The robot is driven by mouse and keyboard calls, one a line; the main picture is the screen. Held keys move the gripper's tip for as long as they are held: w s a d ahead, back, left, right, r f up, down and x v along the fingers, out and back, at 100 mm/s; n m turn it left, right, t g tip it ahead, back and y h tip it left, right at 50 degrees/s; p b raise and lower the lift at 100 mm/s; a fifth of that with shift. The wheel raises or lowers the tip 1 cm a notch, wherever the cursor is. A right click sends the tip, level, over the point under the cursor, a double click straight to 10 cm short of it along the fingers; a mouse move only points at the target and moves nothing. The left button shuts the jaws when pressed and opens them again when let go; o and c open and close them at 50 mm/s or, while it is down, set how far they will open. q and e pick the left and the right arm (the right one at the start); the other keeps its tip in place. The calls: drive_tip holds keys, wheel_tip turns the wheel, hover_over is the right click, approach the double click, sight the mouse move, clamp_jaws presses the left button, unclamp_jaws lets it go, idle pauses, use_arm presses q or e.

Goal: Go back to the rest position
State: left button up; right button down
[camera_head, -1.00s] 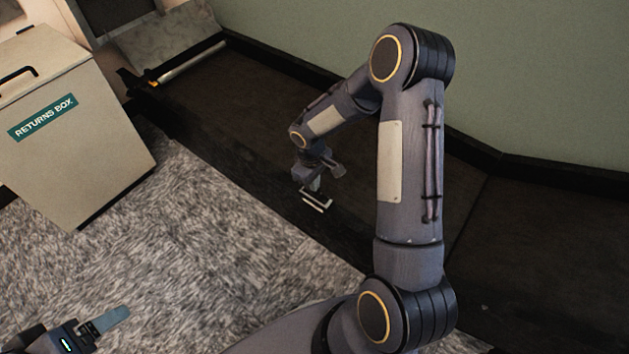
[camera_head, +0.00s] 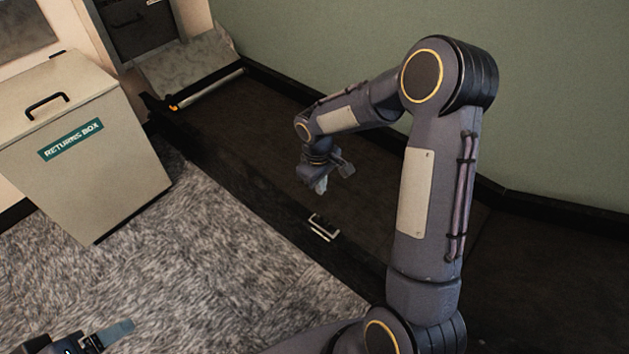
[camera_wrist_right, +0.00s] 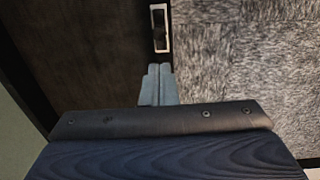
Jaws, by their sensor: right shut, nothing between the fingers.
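My right gripper (camera_head: 321,186) hangs over the dark sorter surface near its front edge, its fingers together with nothing between them. In the right wrist view the two grey fingertips (camera_wrist_right: 158,70) lie side by side, close to a pale rectangular frame with a dark middle (camera_wrist_right: 160,28). In the head view this frame (camera_head: 323,227) sits at the edge of the dark surface, below and apart from the gripper. My left gripper (camera_head: 118,332) shows only partly at the lower left corner, over the carpet; whether it is open or shut is unclear.
A beige returns box (camera_head: 115,185) with a lidded top stands on the carpet at the left. The dark sorter bed (camera_head: 260,125) runs along the green wall (camera_head: 330,40). A roller (camera_head: 207,88) lies at its far end. The grey carpet (camera_head: 200,270) in front is clear.

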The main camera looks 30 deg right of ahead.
drive_tip(key=shift+r, duration=0.3)
drive_tip(key=s+a+r+m+t+y, duration=0.3)
drive_tip(key=s+r+m+t, duration=0.1)
drive_tip(key=s+r, duration=1.1)
drive_tip(key=s+a+r+m+t+y, duration=0.2)
drive_tip(key=s+a, duration=0.2)
drive_tip(key=s, duration=0.4)
wheel_tip(320, 180, up, 23)
drive_tip(key=p, duration=2.3)
drive_tip(key=shift+d+p, duration=0.15)
drive_tip(key=shift+p, duration=0.2)
drive_tip(key=shift+r, duration=0.1)
